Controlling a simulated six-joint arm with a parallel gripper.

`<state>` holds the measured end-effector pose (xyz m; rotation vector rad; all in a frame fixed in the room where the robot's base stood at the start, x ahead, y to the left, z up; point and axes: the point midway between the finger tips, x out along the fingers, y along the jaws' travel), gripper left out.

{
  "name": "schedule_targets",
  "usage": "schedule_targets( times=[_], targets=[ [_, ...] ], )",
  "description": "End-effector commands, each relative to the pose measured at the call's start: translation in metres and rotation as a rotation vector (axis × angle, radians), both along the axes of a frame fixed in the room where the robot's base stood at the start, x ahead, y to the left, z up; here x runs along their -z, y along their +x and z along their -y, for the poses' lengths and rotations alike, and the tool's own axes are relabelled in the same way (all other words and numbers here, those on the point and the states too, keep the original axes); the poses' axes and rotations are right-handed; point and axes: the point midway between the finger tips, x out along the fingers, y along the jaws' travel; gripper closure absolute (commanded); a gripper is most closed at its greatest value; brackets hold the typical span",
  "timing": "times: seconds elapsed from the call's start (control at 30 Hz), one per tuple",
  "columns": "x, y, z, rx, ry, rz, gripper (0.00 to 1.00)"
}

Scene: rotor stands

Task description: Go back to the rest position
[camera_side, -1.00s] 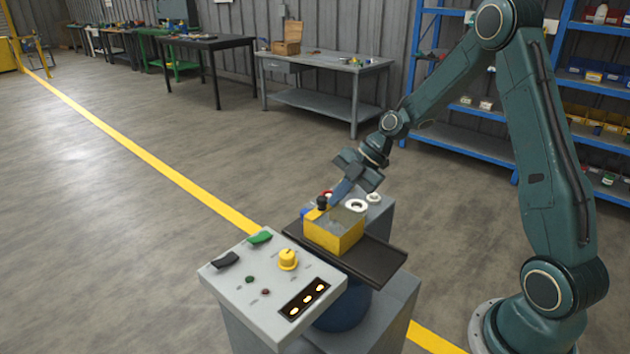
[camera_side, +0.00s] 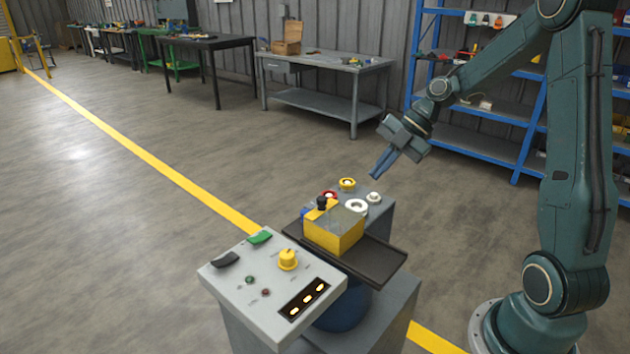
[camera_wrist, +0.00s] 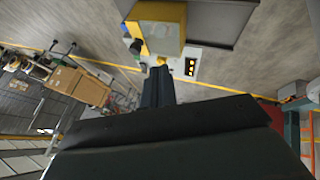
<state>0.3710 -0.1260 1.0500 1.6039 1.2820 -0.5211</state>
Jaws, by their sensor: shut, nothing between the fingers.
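My gripper (camera_side: 382,164) is in the air above and to the right of the rotor stand in the side view. Its blue fingers are shut together, with nothing between them, and point down and left. In the wrist view the fingers (camera_wrist: 158,88) show as a dark block. The box also shows in the wrist view (camera_wrist: 160,28).
A grey control panel (camera_side: 272,286) with a yellow knob (camera_side: 288,259) stands in front of the tray. Blue shelves (camera_side: 480,137) stand behind my arm. The air around my gripper looks clear.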

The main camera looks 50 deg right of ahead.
Motion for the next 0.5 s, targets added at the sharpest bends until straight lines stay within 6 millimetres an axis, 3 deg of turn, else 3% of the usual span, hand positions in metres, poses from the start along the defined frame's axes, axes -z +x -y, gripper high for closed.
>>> schedule_targets(
  times=[0.27,0.5],
  targets=[
    [-0.004,-0.002,0.002,0.000,0.000,-0.001,1.00],
    [-0.012,-0.005,-0.009,0.048,-0.010,-0.041,1.00]
  ],
)
